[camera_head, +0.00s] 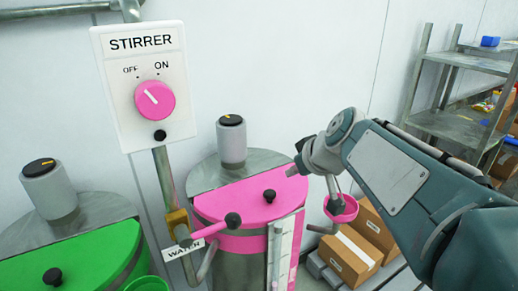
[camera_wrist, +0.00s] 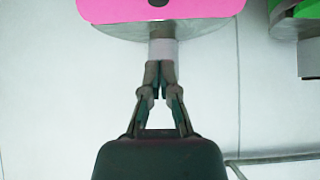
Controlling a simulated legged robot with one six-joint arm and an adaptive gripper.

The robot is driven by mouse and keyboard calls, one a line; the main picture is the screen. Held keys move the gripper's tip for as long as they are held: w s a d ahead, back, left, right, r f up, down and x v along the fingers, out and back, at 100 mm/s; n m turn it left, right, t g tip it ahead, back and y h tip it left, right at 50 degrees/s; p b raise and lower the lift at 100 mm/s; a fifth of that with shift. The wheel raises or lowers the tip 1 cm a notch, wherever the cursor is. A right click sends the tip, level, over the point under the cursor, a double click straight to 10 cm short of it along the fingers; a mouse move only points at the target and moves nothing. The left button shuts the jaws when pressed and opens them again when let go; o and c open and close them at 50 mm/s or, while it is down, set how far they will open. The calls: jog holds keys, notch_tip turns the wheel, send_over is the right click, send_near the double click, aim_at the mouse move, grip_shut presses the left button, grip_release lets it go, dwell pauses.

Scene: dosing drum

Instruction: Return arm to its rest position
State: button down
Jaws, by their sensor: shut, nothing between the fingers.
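My gripper (camera_wrist: 157,88) is shut and empty in the wrist view, its fingers together below the white band of the motor on the pink-lidded drum. In the head view my gripper (camera_head: 294,169) is small and sits over the right side of the pink drum lid (camera_head: 235,205). My arm reaches in from the right edge. Whether the fingertips touch anything is hard to tell. The pink lid (camera_wrist: 125,10) also shows at the top of the wrist view.
The STIRRER panel (camera_head: 120,75) has a pink knob (camera_head: 155,100) with its white mark toward the upper left. A green-lidded drum (camera_head: 90,262) stands left. Cardboard boxes (camera_head: 352,258) lie beneath my arm. A metal shelf (camera_head: 440,125) stands at right.

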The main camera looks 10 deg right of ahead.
jog(key=s+a+f+m+g+h, duration=0.1)
jog(key=s+f, duration=0.4)
jog(key=s, duration=0.4)
jog(key=s+a+f+m+g+h, duration=0.1)
jog(key=s+f, duration=0.3)
jog(key=s, duration=0.6)
jog(key=shift+a+f+m+g+h, duration=0.35)
jog(key=shift+a+m, duration=0.3)
jog(key=shift+m, duration=0.15)
